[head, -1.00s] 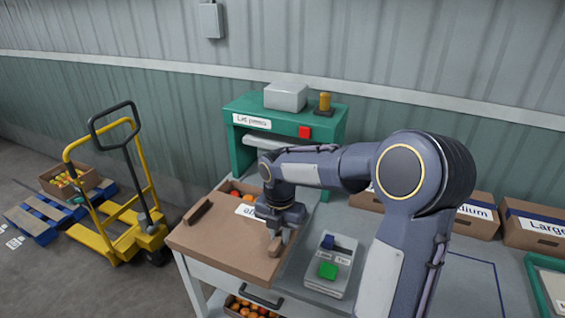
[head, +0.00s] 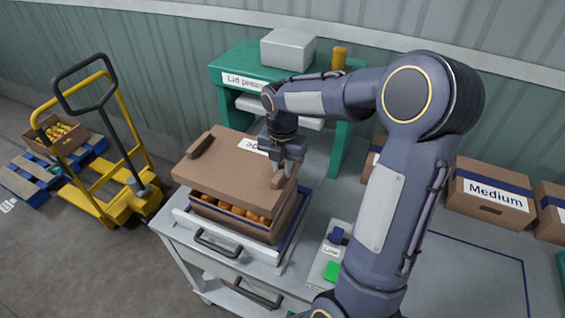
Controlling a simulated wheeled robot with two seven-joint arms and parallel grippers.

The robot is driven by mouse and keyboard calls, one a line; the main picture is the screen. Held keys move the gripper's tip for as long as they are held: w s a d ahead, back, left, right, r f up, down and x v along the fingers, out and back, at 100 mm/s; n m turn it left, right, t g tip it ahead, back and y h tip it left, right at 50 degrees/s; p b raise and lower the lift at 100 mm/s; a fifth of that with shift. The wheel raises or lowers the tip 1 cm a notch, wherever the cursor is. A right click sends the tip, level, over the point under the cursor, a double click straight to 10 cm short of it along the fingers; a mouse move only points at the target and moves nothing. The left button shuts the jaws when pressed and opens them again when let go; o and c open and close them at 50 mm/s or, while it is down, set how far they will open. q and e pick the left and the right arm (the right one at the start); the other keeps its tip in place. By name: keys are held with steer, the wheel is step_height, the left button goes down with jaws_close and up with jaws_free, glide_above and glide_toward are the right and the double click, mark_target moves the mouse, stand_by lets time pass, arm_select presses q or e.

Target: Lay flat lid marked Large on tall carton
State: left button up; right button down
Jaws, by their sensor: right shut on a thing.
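The flat brown lid (head: 232,165) has a block-like grip (head: 202,145) at its left end and another (head: 279,178) at its right end. Its white label (head: 252,146) is partly hidden by my right gripper (head: 283,168), so the word cannot be read. My right gripper is shut on the lid's right grip. The lid is over the tall carton (head: 233,222), which stands on the cart top. Orange tomatoes (head: 237,209) show in a gap between the lid's front edge and the carton's front wall. My left gripper is not in view.
A green lid press (head: 222,98) stands behind the carton. A small scale (head: 331,268) with a green button is to the right. A Medium carton (head: 490,193) stands farther right. A yellow pallet truck (head: 125,205) is on the left. The marked bench area (head: 470,268) is clear.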

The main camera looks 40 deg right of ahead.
steer(key=shift+w+d+f+b, duration=0.1)
steer(key=shift+f+b, duration=0.35)
steer(key=shift+f, duration=0.4)
steer(key=shift+f+b, duration=2.25)
steer(key=shift+f, duration=0.75)
steer(key=c, duration=1.3)
jaws_free()
steer(key=shift+o, duration=0.2)
step_height(320, 180, up, 8)
steer(key=shift+f+b, duration=0.25)
steer(key=shift+b, duration=0.05)
steer(key=shift+r, duration=0.25)
